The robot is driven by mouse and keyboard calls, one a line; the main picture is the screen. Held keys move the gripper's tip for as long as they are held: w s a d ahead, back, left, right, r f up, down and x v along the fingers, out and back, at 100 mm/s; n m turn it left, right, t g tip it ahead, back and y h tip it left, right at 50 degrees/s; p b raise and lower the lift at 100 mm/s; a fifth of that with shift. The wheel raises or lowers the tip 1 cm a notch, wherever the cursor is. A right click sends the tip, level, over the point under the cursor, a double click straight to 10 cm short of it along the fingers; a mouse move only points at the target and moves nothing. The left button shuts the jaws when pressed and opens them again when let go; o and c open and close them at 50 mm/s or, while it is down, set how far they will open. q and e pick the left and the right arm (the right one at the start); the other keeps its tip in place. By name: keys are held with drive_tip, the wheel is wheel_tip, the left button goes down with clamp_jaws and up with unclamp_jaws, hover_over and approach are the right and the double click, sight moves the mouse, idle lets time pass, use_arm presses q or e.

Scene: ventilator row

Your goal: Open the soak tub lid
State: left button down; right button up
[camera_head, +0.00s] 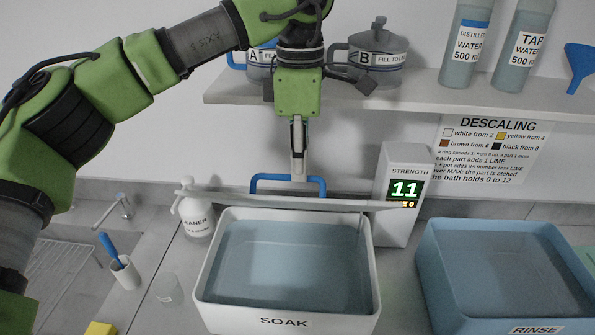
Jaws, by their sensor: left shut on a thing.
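The white soak tub (286,319), labelled SOAK, stands in the middle of the counter with its top uncovered and bluish liquid inside. Its grey lid (225,197) shows nearly edge-on as a thin slab above the tub's back rim. A blue bar handle (260,178) shows just behind the lid's edge. My left gripper (298,174) points down and is shut on the handle near its middle. The fingertips hide part of the handle. My right gripper is out of view.
A strength meter (405,160) reading 11 stands right of the lid, close to its end. A cleaner bottle (196,218) stands at the left end. The blue rinse tub (535,328) is at right. A shelf (400,92) with pots and bottles lies behind my arm.

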use_arm(q)
drive_tip(key=shift+w+r, duration=0.15)
drive_tip(key=shift+w, duration=0.4)
drive_tip(key=c, duration=2.3)
unclamp_jaws()
drive_tip(key=shift+o, duration=0.7)
drive_tip(key=shift+w+f, duration=0.2)
drive_tip(key=shift+w, duration=0.15)
drive_tip(key=shift+s+r, duration=0.1)
drive_tip(key=shift+s, duration=0.1)
drive_tip(key=shift+r, duration=0.1)
wheel_tip(320, 180, up, 12)
